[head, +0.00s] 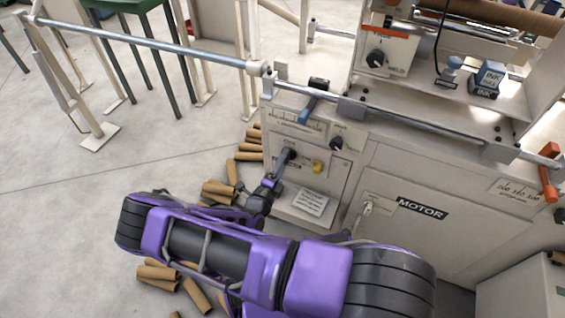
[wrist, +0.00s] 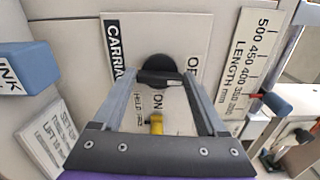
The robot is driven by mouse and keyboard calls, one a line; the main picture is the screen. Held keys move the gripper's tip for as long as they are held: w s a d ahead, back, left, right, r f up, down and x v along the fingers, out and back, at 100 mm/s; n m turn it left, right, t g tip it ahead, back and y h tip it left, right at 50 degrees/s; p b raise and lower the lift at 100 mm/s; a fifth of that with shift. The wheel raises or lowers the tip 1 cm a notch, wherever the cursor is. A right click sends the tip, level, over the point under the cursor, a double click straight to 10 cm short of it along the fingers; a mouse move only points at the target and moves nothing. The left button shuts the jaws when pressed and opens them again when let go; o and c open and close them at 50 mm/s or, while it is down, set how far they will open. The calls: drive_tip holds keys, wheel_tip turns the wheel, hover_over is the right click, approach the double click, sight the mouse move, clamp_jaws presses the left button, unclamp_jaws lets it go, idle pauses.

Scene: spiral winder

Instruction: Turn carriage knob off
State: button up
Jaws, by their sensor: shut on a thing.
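The carriage knob (wrist: 158,66) is round and black with a bar-shaped grip. It sits on a pale plate marked CARRIA…, with ON below it and a partly hidden OF… to its right in the wrist view. My gripper (wrist: 157,80) is around the knob's bar, a finger at each end, shut on it. In the head view my gripper (head: 280,172) reaches the lower left of the machine's front panel, where the knob (head: 289,154) shows dark at its tip. I cannot tell which mark the knob points to.
A yellow knob (wrist: 157,123) sits close by, between my fingers in the wrist view. Another black knob (head: 336,143) is up and right. A MOTOR panel (head: 422,209) with a handle lies right. Cardboard tubes (head: 218,188) lie on the floor at left.

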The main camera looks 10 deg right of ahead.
drive_tip(key=shift+n, duration=0.5)
drive_tip(key=o, duration=1.3)
drive_tip(key=p+v, duration=0.1)
drive_tip(key=v, duration=1.6)
drive_tip(key=shift+s+a, duration=0.15)
drive_tip(key=shift+s, duration=0.05)
